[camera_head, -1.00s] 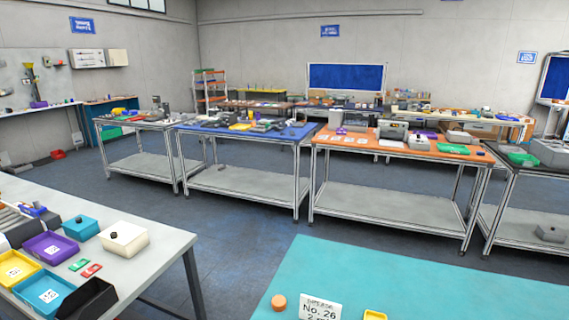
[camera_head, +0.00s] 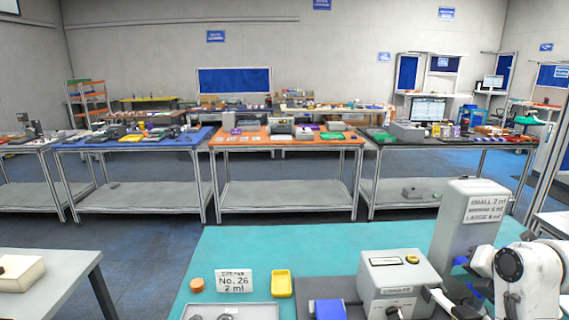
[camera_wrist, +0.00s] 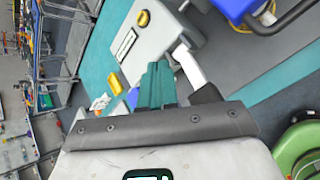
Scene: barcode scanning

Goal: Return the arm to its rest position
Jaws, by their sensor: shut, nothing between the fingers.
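My gripper (camera_wrist: 156,80) shows in the wrist view with its teal fingers together and nothing between them. It points toward a grey boxy device with a yellow button (camera_wrist: 143,18), apart from it as far as I can tell. In the head view my white arm is at the lower right, bent beside the devices; the gripper's fingers cannot be made out there. The grey device (camera_head: 398,277) stands on the teal table (camera_head: 330,243), with a white lever (camera_head: 440,300) at its right.
A tall grey box with a size label (camera_head: 470,215) stands close to my arm. A No. 26 card (camera_head: 234,281), a yellow tray (camera_head: 281,284), an orange cap (camera_head: 197,285) and a blue item (camera_head: 328,309) are on the table. Its back middle is clear. Workbenches stand beyond an aisle.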

